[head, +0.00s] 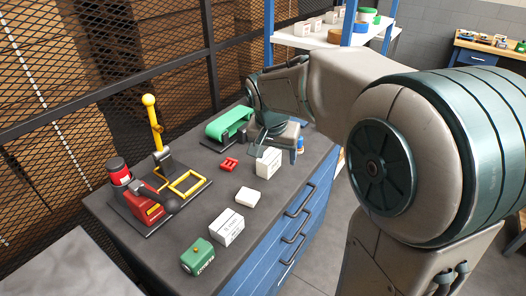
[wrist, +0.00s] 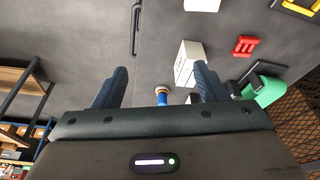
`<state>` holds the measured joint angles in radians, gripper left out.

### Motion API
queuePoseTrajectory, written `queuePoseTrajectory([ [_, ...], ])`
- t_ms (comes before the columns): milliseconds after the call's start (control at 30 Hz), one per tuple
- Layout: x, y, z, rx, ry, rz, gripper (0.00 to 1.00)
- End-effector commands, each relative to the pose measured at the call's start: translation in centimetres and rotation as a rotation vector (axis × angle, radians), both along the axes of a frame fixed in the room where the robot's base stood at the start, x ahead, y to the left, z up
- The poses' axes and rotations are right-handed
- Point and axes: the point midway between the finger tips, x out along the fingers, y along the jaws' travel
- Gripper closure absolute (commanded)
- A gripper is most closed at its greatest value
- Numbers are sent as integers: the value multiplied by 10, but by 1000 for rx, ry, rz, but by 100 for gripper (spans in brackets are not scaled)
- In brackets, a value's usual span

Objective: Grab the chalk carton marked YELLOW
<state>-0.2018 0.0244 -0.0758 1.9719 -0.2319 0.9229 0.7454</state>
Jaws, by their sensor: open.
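Two white cartons with small dark print stand on the workbench. One carton (head: 227,228) is near the front, and the other carton (head: 268,162) is just below my gripper in the head view. I cannot read YELLOW on either.
A smaller white block (head: 247,197), a red part (head: 229,164), a green machine (head: 230,122) and a green box (head: 197,257) are on the bench (head: 190,218). A red and yellow press (head: 150,205) stands left. A blue-orange cylinder (wrist: 162,96) shows between the fingers' lines. Mesh fencing backs the bench.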

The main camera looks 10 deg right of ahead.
Motion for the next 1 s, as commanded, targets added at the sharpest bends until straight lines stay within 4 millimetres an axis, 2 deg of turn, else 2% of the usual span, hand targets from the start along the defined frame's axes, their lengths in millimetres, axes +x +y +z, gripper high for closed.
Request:
queuePoseTrajectory([
  [33, 19, 4, -5, -8, -6, -37, 34],
  [100, 40, 9, -9, -17, -22, -91, 34],
  [300, 84, 20, -19, -36, -65, -205, 34],
  [533, 102, 23, -30, -45, -84, -250, 34],
  [800, 116, 9, -77, -44, -82, -253, 34],
  [1000, 123, 2, -99, -44, -84, -251, 34],
])
